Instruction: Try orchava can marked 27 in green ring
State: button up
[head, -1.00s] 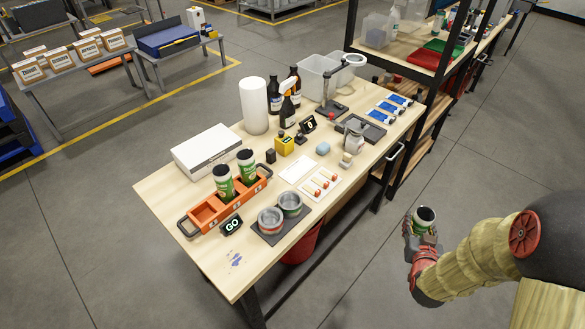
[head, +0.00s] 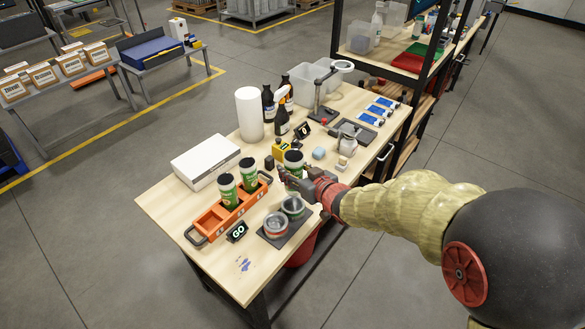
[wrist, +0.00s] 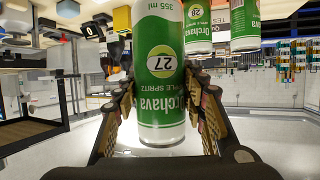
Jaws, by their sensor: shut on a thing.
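My gripper (head: 291,178) is shut on a green and white Orchava can (head: 293,163), held above the table behind the ring gauges. The wrist view shows this can (wrist: 160,90) between my fingers, marked 27; text appears upside down. The green ring (head: 293,207) sits on a dark mat (head: 272,243), behind and right of the red ring (head: 276,225). The held can is above the mat, apart from both rings. My gripper and the can do not hide the rings' tops.
An orange crate (head: 214,220) holds two more Orchava cans, one (head: 227,190) and another (head: 248,174); one in the wrist view (wrist: 197,25) is marked 28. A GO sign (head: 237,232) stands before it. A white box (head: 206,160) and paper roll (head: 249,114) stand behind.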

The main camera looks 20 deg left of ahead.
jog(key=shift+a, duration=0.2)
jog(key=shift+f+b, duration=2.35)
jog(key=shift+f, duration=0.45)
jog(key=shift+d+f+b, duration=0.15)
jog(key=shift+f+b, duration=1.85)
jog(key=shift+f, duration=0.9)
dwell(2.1)
